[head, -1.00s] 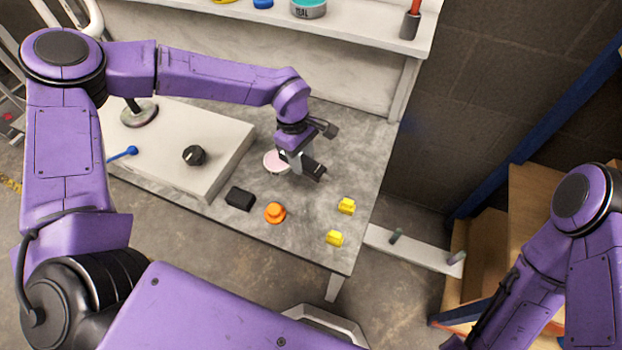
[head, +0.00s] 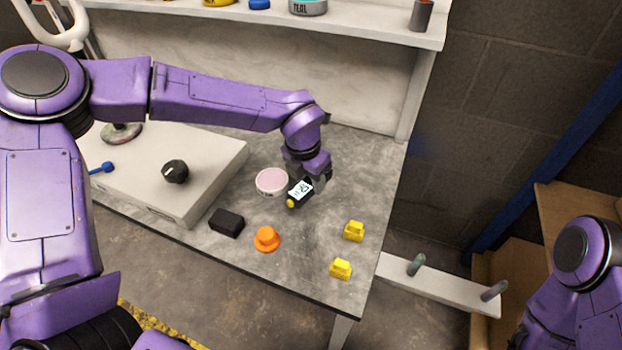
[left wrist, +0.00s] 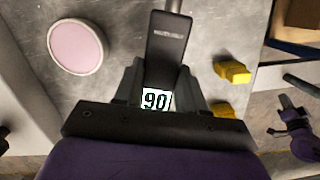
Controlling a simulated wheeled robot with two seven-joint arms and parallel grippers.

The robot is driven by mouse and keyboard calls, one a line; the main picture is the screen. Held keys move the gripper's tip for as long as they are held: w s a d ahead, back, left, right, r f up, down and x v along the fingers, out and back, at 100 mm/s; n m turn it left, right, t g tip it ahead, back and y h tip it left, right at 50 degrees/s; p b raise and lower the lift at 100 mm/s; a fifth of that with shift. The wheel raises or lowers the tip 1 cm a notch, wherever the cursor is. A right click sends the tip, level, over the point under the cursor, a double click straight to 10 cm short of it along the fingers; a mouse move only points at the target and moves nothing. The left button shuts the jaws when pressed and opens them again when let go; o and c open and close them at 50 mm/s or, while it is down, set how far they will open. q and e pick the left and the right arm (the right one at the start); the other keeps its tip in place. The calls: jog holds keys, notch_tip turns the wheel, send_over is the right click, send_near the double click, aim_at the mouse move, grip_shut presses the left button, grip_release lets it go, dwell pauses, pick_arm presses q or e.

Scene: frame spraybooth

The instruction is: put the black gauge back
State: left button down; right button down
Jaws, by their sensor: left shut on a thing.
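The black gauge (head: 298,193) is held in my left gripper (head: 308,178), above the grey bench. In the head view its white label and yellow end show. In the left wrist view the gauge (left wrist: 168,45) is a black bar between the fingers of my left gripper (left wrist: 160,90), with a white "90" label near the palm. I cannot tell how high it is above the bench. My right arm shows at the right edge of the head view, but its gripper is out of the picture.
A pink round tin (head: 271,181) stands just left of the held gauge. A black block (head: 227,222), an orange knob-like piece (head: 266,239) and two yellow blocks (head: 354,231) (head: 341,269) lie towards the front. A pale raised box (head: 205,180) with a black knob (head: 175,171) is at left.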

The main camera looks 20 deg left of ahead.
aim_at(312, 208)
pick_arm(q)
jog(key=shift+f+b, duration=1.75)
jog(key=shift+f, duration=1.65)
jog(key=shift+f, duration=0.6)
jog(key=c, duration=0.6)
grip_release()
jog(key=shift+o, duration=0.2)
jog(key=r, duration=0.3)
jog(key=s+r+p, duration=0.1)
jog(key=r, duration=0.3)
jog(key=r+p, duration=0.1)
jog(key=r, duration=0.2)
jog(key=shift+s+a+r, duration=0.2)
jog(key=shift+s+a, duration=0.15)
